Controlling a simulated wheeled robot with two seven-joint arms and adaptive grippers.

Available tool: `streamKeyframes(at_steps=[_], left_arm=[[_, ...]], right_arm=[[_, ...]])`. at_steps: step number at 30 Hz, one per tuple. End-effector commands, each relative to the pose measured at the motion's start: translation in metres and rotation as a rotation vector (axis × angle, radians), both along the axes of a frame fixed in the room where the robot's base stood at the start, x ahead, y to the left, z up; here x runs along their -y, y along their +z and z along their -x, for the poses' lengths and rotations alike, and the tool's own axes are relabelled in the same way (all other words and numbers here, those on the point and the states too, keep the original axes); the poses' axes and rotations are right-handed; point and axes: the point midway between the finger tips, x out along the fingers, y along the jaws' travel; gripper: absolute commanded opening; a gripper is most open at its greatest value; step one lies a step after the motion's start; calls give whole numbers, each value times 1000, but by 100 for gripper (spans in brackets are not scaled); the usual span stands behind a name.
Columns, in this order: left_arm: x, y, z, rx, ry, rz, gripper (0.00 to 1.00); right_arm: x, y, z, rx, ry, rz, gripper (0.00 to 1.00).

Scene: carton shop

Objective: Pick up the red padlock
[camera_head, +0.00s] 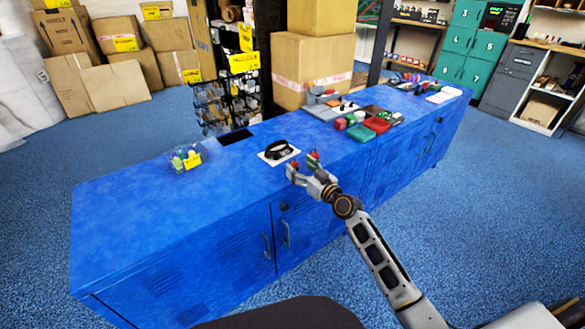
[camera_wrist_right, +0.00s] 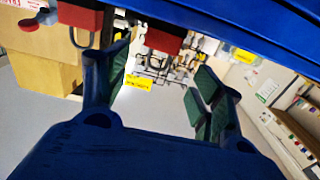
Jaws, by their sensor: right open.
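In the right wrist view a red padlock (camera_wrist_right: 164,40) with a grey shackle shows ahead of the spread fingers, near the blue counter. In the head view my right gripper (camera_head: 303,165) is by the cabinet's front edge. Small red patches show at its fingertips; I cannot tell there which is the padlock. My left gripper is not in view.
The long blue cabinet (camera_head: 130,215) has a mostly bare left end. A black looped item (camera_head: 279,149) lies on a white sheet close to the gripper. A clear bin (camera_head: 187,160) with small bottles stands left. Red and green trays (camera_head: 377,125) and cluttered items lie to the right.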

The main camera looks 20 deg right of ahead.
Motion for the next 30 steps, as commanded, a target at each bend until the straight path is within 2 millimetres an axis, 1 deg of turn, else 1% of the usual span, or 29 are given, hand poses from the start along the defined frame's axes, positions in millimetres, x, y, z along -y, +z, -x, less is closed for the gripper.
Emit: streamKeyframes(at_steps=[8,13,19,25,30], left_arm=[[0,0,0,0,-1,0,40],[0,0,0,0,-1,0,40],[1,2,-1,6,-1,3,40],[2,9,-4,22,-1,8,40],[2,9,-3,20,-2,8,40]], right_arm=[[0,0,0,0,0,0,67],[-1,-1,-5,0,-1,-1,67],[-4,-1,-19,-1,-1,-3,67],[-8,0,-35,0,0,-2,67],[-12,0,-46,0,0,-1,67]])
